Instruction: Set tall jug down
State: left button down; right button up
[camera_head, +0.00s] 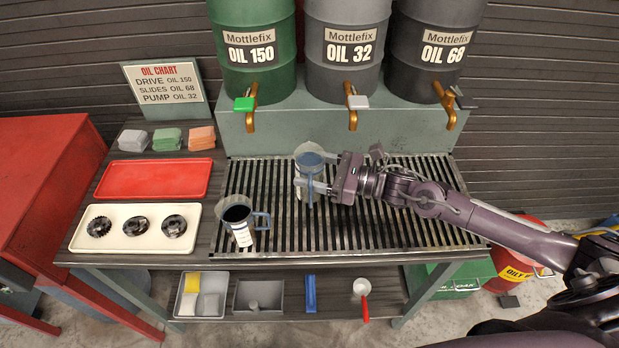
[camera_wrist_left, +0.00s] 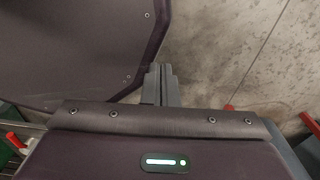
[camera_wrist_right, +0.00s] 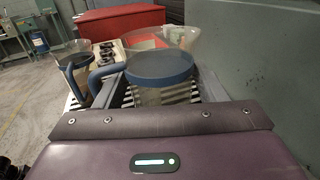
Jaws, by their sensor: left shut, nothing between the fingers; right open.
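A tall clear jug (camera_head: 309,161) with a blue band stands upright on the slatted drip grate (camera_head: 380,222), below the middle drum's tap. My right gripper (camera_head: 308,182) reaches in from the right, open, with its fingers at the jug's sides. In the right wrist view the jug (camera_wrist_right: 160,72) is between the spread fingers; contact cannot be told. A shorter jug (camera_head: 240,222) with dark contents and a blue-grey handle stands at the grate's left. My left gripper (camera_wrist_left: 160,84) shows only in the left wrist view, shut and empty, above the concrete floor.
Drums of OIL 150 (camera_head: 254,52), OIL 32 (camera_head: 345,52) and OIL 68 (camera_head: 435,52) with taps stand behind the grate. A red tray (camera_head: 152,178) and a cream tray (camera_head: 133,248) with gears lie left. The grate's right side is partly free under my right arm.

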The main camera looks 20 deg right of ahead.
jog(key=shift+x, duration=1.2)
pick_arm(q)
jog(key=shift+w+r, duration=0.4)
jog(key=shift+w, duration=0.45)
pick_arm(e)
jog(key=c, duration=0.9)
jog(key=shift+d+r, duration=0.1)
jog(key=shift+r, duration=0.05)
jog(key=shift+c, duration=0.2)
